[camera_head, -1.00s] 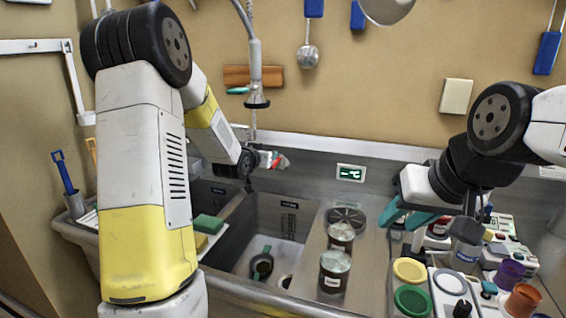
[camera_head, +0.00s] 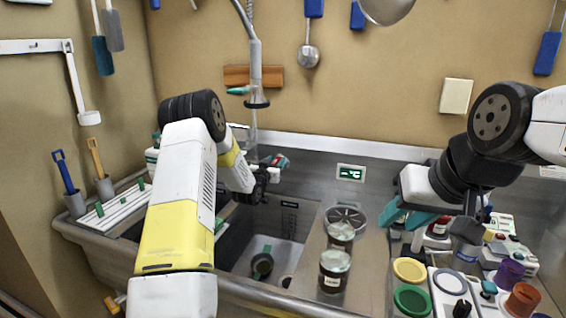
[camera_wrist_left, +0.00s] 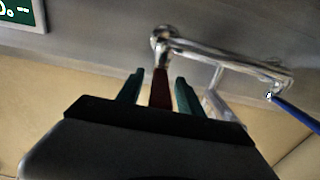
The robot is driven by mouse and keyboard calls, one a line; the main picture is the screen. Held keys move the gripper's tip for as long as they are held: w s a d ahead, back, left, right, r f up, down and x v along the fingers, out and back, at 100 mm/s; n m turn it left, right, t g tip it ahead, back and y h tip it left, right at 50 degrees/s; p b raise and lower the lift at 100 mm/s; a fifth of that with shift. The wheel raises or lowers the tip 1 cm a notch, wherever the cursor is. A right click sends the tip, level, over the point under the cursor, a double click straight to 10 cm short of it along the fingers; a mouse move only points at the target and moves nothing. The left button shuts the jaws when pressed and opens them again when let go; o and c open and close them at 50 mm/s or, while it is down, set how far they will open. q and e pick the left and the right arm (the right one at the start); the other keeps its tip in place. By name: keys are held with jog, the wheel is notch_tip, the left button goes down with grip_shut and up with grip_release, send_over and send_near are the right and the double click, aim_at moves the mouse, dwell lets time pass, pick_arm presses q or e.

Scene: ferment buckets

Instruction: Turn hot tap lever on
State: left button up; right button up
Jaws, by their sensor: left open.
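The red hot tap lever (camera_wrist_left: 160,90) shows in the left wrist view, joined to a chrome tap body (camera_wrist_left: 225,57). My left gripper (camera_wrist_left: 159,77) is open, with one teal finger on each side of the red lever. Small gaps show between lever and fingers. In the head view the left gripper (camera_head: 272,172) is at the back wall above the sink, and a bit of red shows beside it. A blue lever (camera_wrist_left: 296,115) is at the tap's other end. My right gripper (camera_head: 406,215) has its teal fingers apart, over the right counter.
The sink basin (camera_head: 285,222) lies below the left gripper. Two lidded jars (camera_head: 334,272) stand on the ledge to its right. A hanging spray hose (camera_head: 255,75) comes down just behind the left gripper. Coloured lids (camera_head: 411,299) and small devices crowd the right counter.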

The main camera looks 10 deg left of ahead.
pick_arm(q)
jog(key=shift+w, duration=0.35)
grip_shut()
dwell(1.2)
